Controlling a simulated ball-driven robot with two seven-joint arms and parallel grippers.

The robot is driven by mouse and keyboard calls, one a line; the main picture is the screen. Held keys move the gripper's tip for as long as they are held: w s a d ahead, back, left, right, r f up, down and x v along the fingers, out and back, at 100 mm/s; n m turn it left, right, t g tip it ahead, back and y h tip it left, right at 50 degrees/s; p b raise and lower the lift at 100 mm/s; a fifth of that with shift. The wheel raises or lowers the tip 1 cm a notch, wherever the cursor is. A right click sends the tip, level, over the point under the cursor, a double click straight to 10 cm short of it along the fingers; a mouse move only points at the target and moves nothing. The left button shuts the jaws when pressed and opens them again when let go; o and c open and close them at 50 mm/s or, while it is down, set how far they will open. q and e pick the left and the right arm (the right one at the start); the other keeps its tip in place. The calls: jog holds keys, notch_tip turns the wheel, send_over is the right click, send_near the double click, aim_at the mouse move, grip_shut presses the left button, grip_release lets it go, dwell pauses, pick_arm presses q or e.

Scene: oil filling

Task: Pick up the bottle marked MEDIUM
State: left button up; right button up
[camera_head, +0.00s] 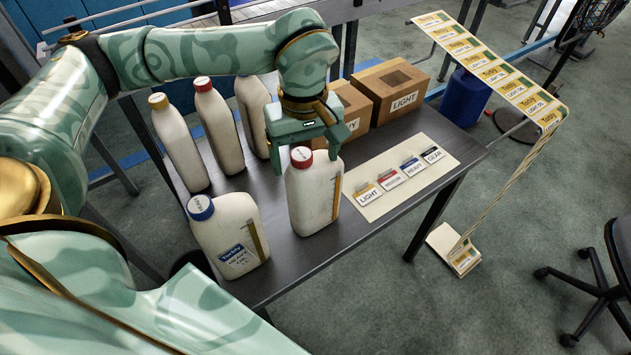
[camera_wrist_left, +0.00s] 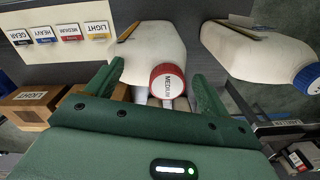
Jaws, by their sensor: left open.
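The bottle marked MEDIUM (camera_head: 314,197) is cream-white with a red cap and stands upright on the dark table. In the left wrist view its red cap (camera_wrist_left: 168,80) reads MEDIUM. My left gripper (camera_head: 306,150) is open just above and around this bottle's cap. In the left wrist view the two green fingers (camera_wrist_left: 157,74) sit on either side of the cap, with gaps showing. My right gripper is not in view.
A blue-capped bottle (camera_head: 229,238) stands close at left. Another red-capped bottle (camera_head: 220,130), a yellow-capped bottle (camera_head: 178,148) and a further bottle (camera_head: 253,115) stand behind. Cardboard boxes (camera_head: 390,90) are at the back. A label card (camera_head: 400,179) lies right on clear table.

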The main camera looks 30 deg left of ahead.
pick_arm(q)
jog(key=shift+c, duration=0.3)
jog(key=shift+s, duration=0.1)
jog(key=c, duration=1.5)
jog(key=shift+s, duration=0.2)
grip_shut()
